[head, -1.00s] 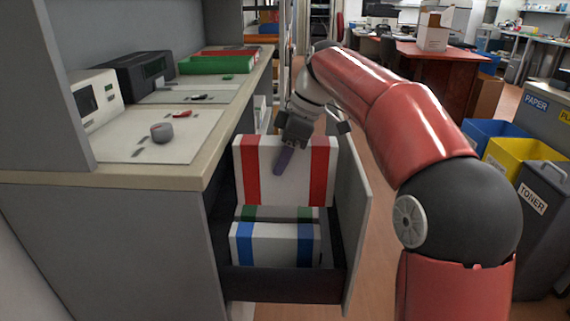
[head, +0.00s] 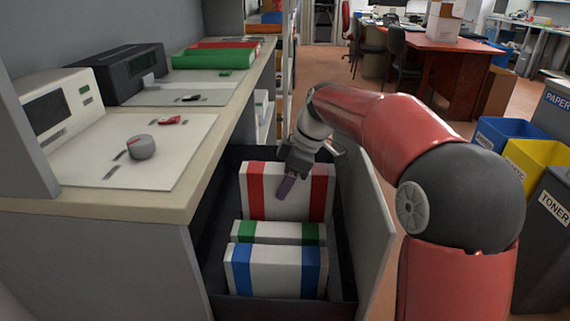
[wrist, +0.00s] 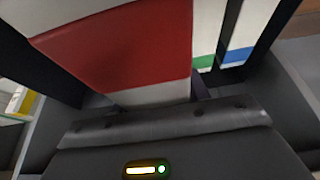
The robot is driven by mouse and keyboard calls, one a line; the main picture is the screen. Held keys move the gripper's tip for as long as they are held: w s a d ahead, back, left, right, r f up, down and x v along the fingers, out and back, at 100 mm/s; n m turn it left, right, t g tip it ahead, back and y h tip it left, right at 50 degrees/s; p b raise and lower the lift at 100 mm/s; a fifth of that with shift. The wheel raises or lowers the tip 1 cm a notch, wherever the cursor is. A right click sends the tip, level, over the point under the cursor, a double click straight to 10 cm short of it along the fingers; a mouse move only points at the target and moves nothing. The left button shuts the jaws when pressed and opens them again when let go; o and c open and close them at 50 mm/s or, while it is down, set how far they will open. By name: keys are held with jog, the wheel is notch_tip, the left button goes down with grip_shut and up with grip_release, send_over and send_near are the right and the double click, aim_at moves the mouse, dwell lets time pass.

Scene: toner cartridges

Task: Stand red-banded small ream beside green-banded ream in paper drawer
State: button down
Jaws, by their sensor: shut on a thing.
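The red-banded small ream (head: 262,192) is white with two red bands. It stands upright at the far end of the open paper drawer (head: 344,262), its top rising above the others. In the wrist view the red band of the ream (wrist: 120,50) fills the centre, close to the gripper. The green-banded ream (head: 270,232) stands just in front of it in the drawer. The underside of the red-banded ream is hidden, so I cannot tell whether it touches the drawer floor.
A blue-banded ream (head: 275,270) stands nearest in the drawer. The drawer front panel (head: 372,215) rises on the right. The counter (head: 150,205) is close on the left. Blue (head: 505,135) and yellow (head: 535,160) bins stand at the right.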

aim_at(286, 218)
jog(key=shift+w+d+f, duration=0.1)
jog(key=shift+f, duration=1)
jog(key=shift+w+f, duration=0.1)
jog(key=shift+f, duration=2.95)
jog(key=shift+f+b, duration=0.35)
jog(key=shift+f, duration=0.65)
jog(key=shift+f+b, duration=0.45)
jog(key=shift+f, duration=0.1)
jog(key=c, duration=0.9)
grip_release()
jog(key=shift+o, duration=1.3)
jog(key=shift+s+f, duration=0.1)
jog(key=shift+f, duration=0.05)
